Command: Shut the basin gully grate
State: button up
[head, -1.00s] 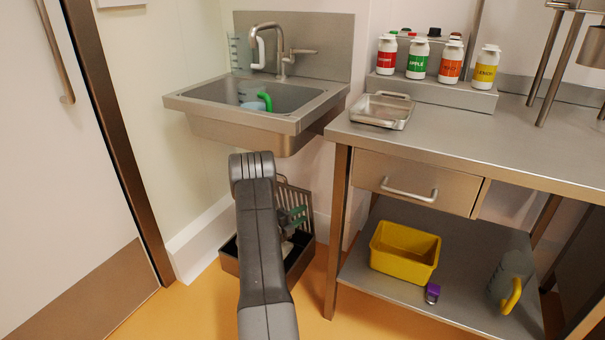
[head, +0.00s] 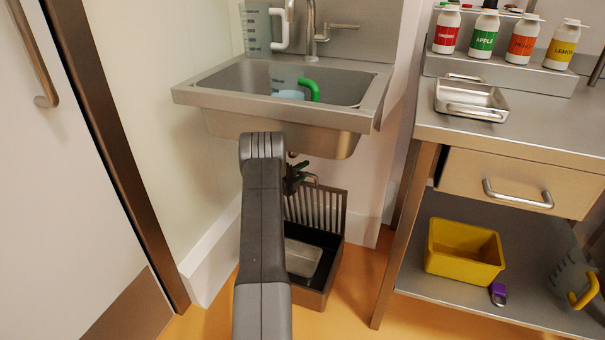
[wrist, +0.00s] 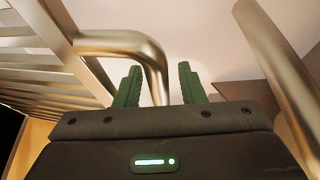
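The gully grate (head: 325,208), a slotted metal panel, stands raised at the back of the dark gully box (head: 318,284) under the basin (head: 285,120). My gripper (head: 294,176), with dark green fingers, is at the grate's upper left edge, partly hidden by my arm. In the wrist view, the grate's bars (wrist: 30,62) are at the left. A bent metal handle (wrist: 125,40) runs from the grate to between my gripper's fingers (wrist: 159,85). The fingers stand apart with gaps beside the handle; I cannot tell whether they touch it.
A metal pipe (wrist: 283,75) runs close at the right in the wrist view. A pale block (head: 302,258) lies inside the gully box. A steel table (head: 520,128) with a yellow bin (head: 463,252) on its shelf stands to the right; a door (head: 75,200) is left.

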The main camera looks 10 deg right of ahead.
grip_shut()
